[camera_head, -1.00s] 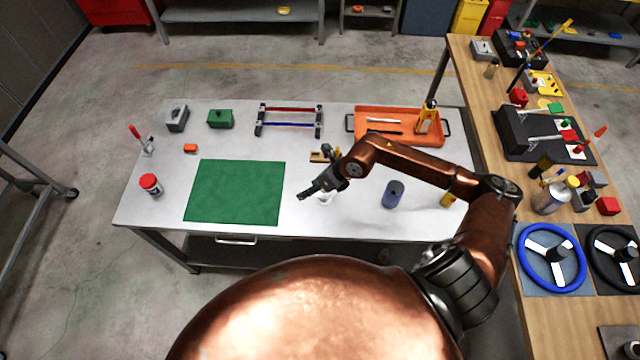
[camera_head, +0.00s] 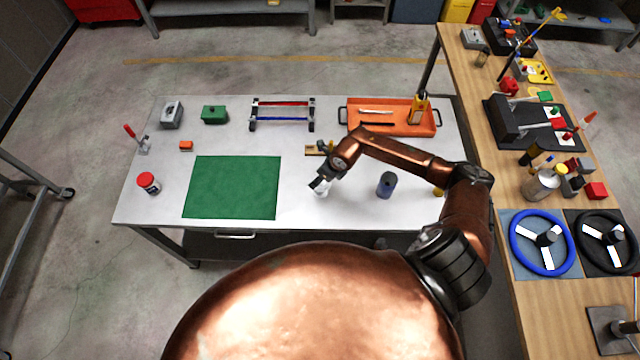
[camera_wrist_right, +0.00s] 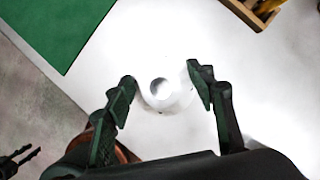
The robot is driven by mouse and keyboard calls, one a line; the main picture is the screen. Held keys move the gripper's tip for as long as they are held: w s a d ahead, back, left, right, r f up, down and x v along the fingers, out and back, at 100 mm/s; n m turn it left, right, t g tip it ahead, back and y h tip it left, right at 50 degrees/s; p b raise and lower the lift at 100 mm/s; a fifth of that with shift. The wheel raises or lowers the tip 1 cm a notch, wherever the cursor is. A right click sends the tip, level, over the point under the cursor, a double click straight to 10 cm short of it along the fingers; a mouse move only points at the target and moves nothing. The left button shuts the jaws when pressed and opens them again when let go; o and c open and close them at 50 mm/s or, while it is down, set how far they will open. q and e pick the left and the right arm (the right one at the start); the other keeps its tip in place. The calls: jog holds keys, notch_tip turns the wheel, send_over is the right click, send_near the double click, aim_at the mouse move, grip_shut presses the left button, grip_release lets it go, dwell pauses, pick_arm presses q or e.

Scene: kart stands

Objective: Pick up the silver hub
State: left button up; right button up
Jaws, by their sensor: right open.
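The silver hub (camera_wrist_right: 165,88) is a pale, round, shiny piece with a dark central hole, lying on the white-grey tabletop. In the head view it (camera_head: 322,191) is small and partly hidden by my right gripper (camera_head: 318,184). In the wrist view my right gripper (camera_wrist_right: 161,84) is open, with one dark finger on each side of the hub and visible gaps between. The hub is not held. What looks like my left gripper (camera_wrist_right: 20,162) shows only as dark prongs at the wrist view's lower left edge; the head view does not show it.
A green mat (camera_head: 233,187) lies left of the hub. A blue-grey cylinder (camera_head: 386,185) stands to its right. A wooden block holder (camera_head: 313,150) is behind it, with an orange tray (camera_head: 390,130) farther back. A wooden bench (camera_head: 545,290) stands at right.

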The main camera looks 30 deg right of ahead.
jog(key=shift+c, duration=0.4)
grip_shut()
dwell(0.4)
